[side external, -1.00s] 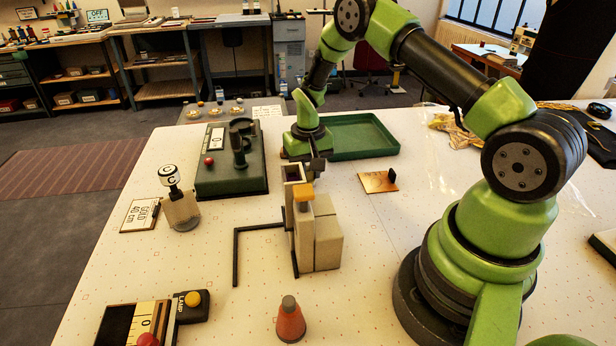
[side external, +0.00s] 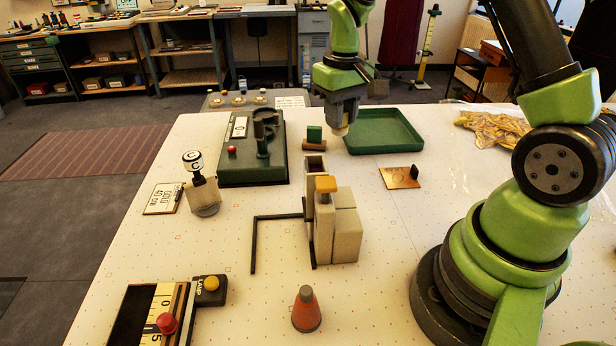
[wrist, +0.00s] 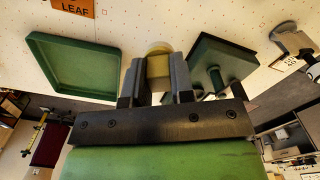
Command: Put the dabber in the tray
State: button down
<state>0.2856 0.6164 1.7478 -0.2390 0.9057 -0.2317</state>
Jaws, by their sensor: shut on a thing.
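My gripper (side external: 342,119) is shut on a pale cream, round-ended piece, which looks to be the dabber (side external: 340,131). In the wrist view the dabber (wrist: 158,64) sits between the two grey fingers of my gripper (wrist: 156,75), with its round end sticking out past them. The fingers hide the rest of it. The tray (side external: 388,131) is green, shallow and looks empty, at the back of the table just right of my gripper. It also shows at upper left in the wrist view (wrist: 75,68). The dabber appears held above the table, left of the tray.
A beige block stand (side external: 344,235) with an open slot and an orange-topped piece stands in front of my gripper. A green block on a brown base (side external: 314,138) is close left. A green fixture (side external: 255,160) lies further left. A copper plate (side external: 400,178) lies before the tray.

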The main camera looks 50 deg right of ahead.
jog(key=s+a+r+n, duration=0.2)
jog(key=s+r+n, duration=0.15)
jog(key=r, duration=0.45)
jog(key=s+a+n, duration=0.1)
jog(key=a, duration=0.3)
jog(key=s+a+n, duration=0.1)
jog(key=s+a, duration=0.1)
jog(key=a, duration=0.2)
jog(key=s+a+n, duration=0.1)
jog(key=a+n, duration=0.1)
jog(key=a, duration=0.3)
jog(key=shift+s, duration=0.25)
jog(key=s+a+n, duration=0.3)
jog(key=s+a, duration=0.3)
jog(key=n, duration=0.2)
send_over(352, 335)
notch_tip(352, 335, down, 11)
jog(key=shift+f, duration=5.3)
jog(key=shift+f, duration=0.1)
